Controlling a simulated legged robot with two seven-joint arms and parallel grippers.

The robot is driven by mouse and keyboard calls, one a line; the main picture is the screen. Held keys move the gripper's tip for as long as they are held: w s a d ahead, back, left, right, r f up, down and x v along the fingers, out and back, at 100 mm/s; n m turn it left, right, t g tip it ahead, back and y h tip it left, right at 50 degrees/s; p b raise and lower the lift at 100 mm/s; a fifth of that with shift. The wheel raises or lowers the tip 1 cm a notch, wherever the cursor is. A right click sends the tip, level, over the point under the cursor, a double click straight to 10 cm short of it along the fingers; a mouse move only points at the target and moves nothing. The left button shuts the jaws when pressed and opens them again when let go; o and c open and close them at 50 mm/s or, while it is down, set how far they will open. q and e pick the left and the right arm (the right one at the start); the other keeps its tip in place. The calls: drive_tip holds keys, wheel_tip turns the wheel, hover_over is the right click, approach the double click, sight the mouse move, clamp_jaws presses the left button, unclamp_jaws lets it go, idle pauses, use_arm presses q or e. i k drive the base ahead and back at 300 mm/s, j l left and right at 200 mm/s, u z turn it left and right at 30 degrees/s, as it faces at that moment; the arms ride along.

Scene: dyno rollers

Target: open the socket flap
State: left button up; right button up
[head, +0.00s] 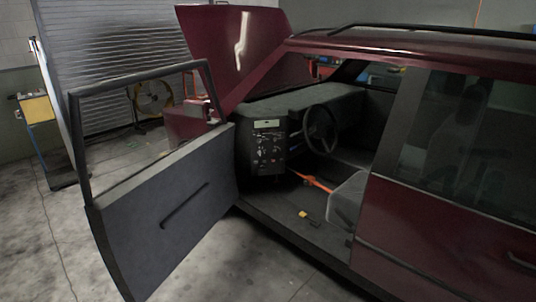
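A dark red car stands with its near front door (175,205) swung wide open. At the near end of the dashboard (315,103) is a dark panel (269,148) with a pale label at the top and several small fittings below. I cannot make out a socket flap among these fittings; they are too small to tell apart. Neither of my grippers is in view.
The steering wheel (321,129), a grey seat (347,200) and an orange strip (312,181) are inside the car. A small yellow item (303,214) lies on the car floor. The raised hood (235,50) is behind. A yellow-topped cart (37,110) stands left. Concrete floor lies clear in front.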

sight(261, 171)
drive_tip(key=i+l, duration=0.1)
drive_tip(key=i, duration=0.45)
drive_tip(key=i+u, duration=0.1)
drive_tip(key=i, duration=0.4)
drive_tip(key=i+l, duration=0.15)
drive_tip(key=i, duration=0.4)
drive_tip(key=i+l+u, duration=0.1)
drive_tip(key=i, duration=0.4)
drive_tip(key=i+l, duration=0.2)
drive_tip(key=i, duration=0.35)
drive_tip(key=i+l+u, duration=0.1)
drive_tip(key=i, duration=0.4)
